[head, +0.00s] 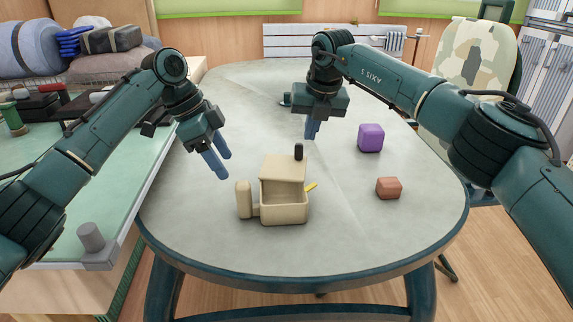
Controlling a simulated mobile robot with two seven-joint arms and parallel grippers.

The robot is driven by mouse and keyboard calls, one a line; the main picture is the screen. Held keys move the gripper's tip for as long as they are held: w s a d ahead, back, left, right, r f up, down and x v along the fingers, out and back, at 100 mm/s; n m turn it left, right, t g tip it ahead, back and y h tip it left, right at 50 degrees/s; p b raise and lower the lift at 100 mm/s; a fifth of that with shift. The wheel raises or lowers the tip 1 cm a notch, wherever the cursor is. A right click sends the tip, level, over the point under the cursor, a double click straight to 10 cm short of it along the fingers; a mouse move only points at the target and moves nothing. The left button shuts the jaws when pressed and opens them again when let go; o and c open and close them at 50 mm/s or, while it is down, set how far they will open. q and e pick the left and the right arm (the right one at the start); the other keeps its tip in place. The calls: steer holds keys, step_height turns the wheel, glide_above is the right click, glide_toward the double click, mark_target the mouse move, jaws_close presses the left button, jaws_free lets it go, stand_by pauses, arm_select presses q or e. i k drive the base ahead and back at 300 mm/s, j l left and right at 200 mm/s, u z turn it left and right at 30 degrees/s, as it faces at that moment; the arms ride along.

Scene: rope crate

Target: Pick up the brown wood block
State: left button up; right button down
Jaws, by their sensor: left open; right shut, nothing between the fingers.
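The brown wood block (388,188) is a small reddish-brown block lying on the right side of the grey oval table (390,240). My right gripper (312,130) points down over the table, shut and empty. It is up and to the left of the brown block in the picture, apart from it. My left gripper (219,166) is open and empty, left of a beige crate, far from the block. No gripper touches the block.
A beige box-like crate (284,207) stands mid-table, with a small black knob (298,151) above it and a yellow piece (311,187) at its right side. A purple block (371,138) sits behind the brown one. The table's front right is clear.

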mark_target(387, 188)
steer(key=k, duration=1)
